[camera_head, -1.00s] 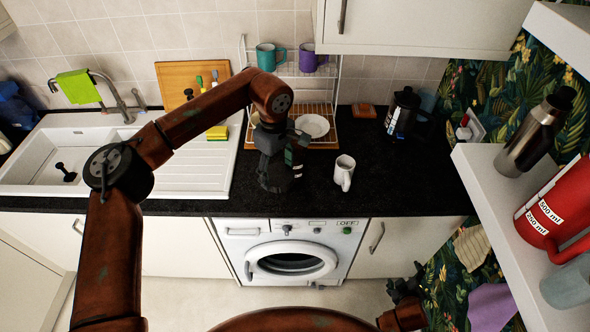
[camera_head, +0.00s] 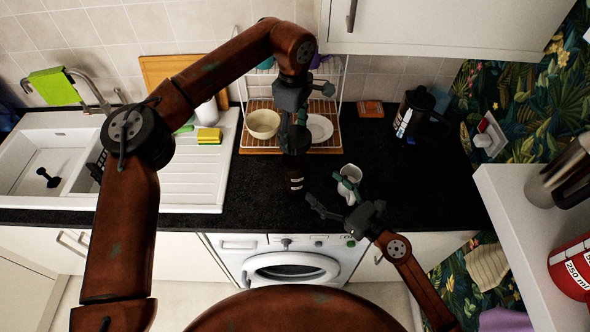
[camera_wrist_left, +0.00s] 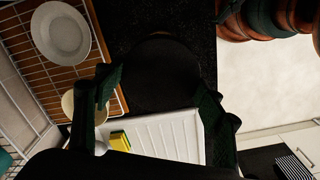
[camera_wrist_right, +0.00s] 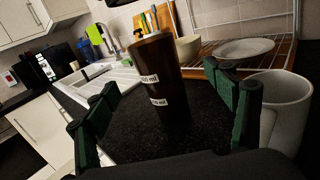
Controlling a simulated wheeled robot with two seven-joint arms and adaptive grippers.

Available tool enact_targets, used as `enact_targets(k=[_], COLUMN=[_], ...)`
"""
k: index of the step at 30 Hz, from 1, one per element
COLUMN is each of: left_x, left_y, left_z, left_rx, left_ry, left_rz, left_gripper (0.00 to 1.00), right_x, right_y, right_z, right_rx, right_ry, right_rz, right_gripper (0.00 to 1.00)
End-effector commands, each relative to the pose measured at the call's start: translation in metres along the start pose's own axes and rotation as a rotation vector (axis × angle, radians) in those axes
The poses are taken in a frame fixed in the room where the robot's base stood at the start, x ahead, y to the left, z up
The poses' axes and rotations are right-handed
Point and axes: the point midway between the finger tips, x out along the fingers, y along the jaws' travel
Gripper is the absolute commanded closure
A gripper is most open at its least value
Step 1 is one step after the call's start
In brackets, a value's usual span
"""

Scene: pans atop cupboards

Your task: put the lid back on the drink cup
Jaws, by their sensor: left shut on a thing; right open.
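The drink cup (camera_head: 295,180) is a dark brown tumbler with white labels, upright on the black worktop; it also shows in the right wrist view (camera_wrist_right: 155,85). My left gripper (camera_head: 296,122) is shut on a black round lid (camera_head: 297,142) at the top of the cup. The lid fills the space between the fingers in the left wrist view (camera_wrist_left: 160,75). I cannot tell whether it touches the rim. My right gripper (camera_head: 332,197) is open and empty, right of the cup, with the cup ahead between its fingers in the right wrist view (camera_wrist_right: 165,112).
A white mug (camera_head: 349,182) stands right beside my right gripper's finger. Behind are a dish rack with a cream bowl (camera_head: 263,124) and a white plate (camera_head: 320,127). A black cafetiere (camera_head: 412,115) stands back right. The sink (camera_head: 45,160) is at left.

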Motion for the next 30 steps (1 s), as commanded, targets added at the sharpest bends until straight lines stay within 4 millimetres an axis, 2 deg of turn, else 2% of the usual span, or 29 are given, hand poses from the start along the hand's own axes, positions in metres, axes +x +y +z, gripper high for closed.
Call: enact_targets(k=[4,13,17,30], left_x=[0.000,0.000,0.000,0.000], left_y=[0.000,0.000,0.000,0.000], left_z=[0.000,0.000,0.000,0.000], left_rx=[0.001,0.001,0.001,0.001], left_ry=[0.000,0.000,0.000,0.000], left_rz=[0.000,0.000,0.000,0.000], left_gripper=[0.53,0.53,0.53,0.53], right_x=[0.002,0.003,0.012,0.087], right_y=[0.006,0.005,0.006,0.007], right_z=[-0.010,-0.009,-0.008,-0.010], right_rx=[-0.054,-0.052,-0.051,-0.049], right_ry=[0.033,0.031,0.028,0.027], right_rz=[0.028,0.027,0.028,0.026], right_gripper=[0.23,0.23,0.23,0.23])
